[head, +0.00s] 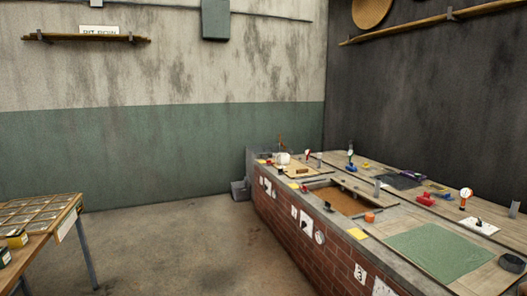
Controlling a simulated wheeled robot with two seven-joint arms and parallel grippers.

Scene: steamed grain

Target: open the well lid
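A long brick counter (310,237) with a grey top runs along the right side. A rectangular opening (342,201) in its top shows a brown, grain-like surface, with no cover over it. Wooden boards lie on the top behind it, and a flat wooden panel (296,170) lies at the far end. A green mat (440,250) lies on the near part. I cannot tell which of these pieces is the well lid. Neither of my grippers is in view.
A table with a gridded top (38,212) and small jars (16,238) stands at the left. The concrete floor (180,245) between table and counter is clear.

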